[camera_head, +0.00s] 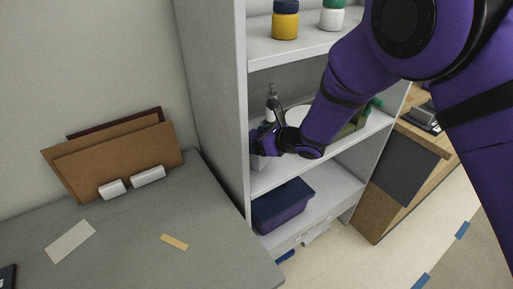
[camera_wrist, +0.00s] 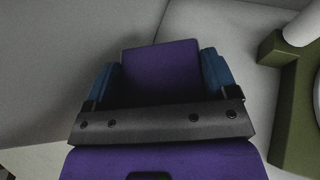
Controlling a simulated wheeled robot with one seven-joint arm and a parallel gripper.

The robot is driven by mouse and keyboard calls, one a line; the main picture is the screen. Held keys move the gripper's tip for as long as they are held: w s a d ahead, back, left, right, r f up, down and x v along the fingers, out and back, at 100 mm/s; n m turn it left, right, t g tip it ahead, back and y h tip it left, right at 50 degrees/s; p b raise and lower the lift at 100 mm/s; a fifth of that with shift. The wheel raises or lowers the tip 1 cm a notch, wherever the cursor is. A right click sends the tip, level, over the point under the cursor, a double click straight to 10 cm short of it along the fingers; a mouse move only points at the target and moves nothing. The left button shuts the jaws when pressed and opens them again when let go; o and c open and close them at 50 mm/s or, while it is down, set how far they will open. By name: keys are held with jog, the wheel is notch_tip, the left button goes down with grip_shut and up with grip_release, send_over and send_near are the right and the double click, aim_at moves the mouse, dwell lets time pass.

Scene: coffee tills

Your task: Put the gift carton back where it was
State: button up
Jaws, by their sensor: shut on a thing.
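My gripper (camera_wrist: 161,72) has its two blue fingers shut on a purple box-like block, which I take to be the gift carton (camera_wrist: 160,62). In the head view my gripper (camera_head: 263,142) reaches into the middle shelf (camera_head: 262,183) of the grey shelf unit, close to the unit's left side wall. The carton is mostly hidden there by my wrist. Whether its underside touches the shelf, I cannot tell.
A green tray (camera_wrist: 290,150) with a round white item stands to the right in the wrist view. A dark blue-lidded box (camera_head: 283,205) sits on the shelf below. Yellow (camera_head: 285,22) and white jars (camera_head: 332,15) stand above.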

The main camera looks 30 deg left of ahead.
jog(key=shift+f, duration=1.75)
jog(key=shift+f, duration=0.1)
jog(key=o, duration=1)
jog(key=v, duration=1.2)
